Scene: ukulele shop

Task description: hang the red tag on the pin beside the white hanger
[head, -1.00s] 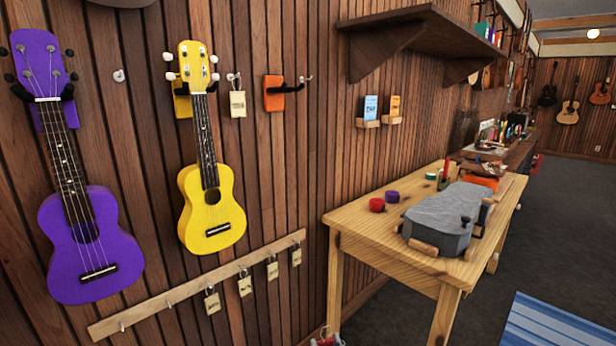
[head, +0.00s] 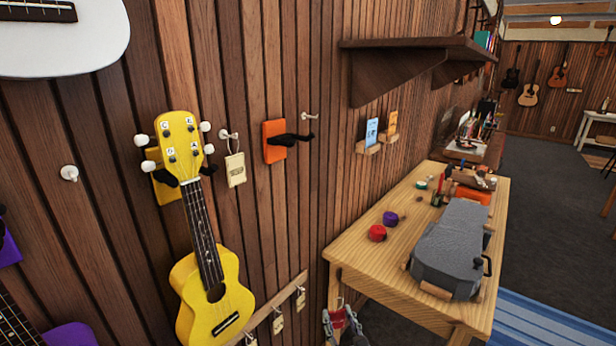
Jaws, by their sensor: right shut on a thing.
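My right gripper (head: 341,318) shows small at the bottom edge, in front of the bench's left end. It is shut, with a small red piece at its fingers that looks like the red tag (head: 338,319); its shape is too small to make out. No white hanger is in view. A bare pin (head: 69,172) sticks out of the wall left of the yellow ukulele. Another bare pin (head: 308,116) is right of the orange hanger (head: 275,141). A pin (head: 229,134) beside the yellow ukulele carries a cream tag (head: 235,169). My left gripper is out of view.
A white ukulele (head: 60,40) is cut off at top left; a yellow ukulele (head: 212,295) hangs on the wall. A tag rail (head: 290,292) is low on the wall. A wooden bench (head: 370,262) with a grey case (head: 450,250) stands right. A shelf (head: 420,45) juts out above.

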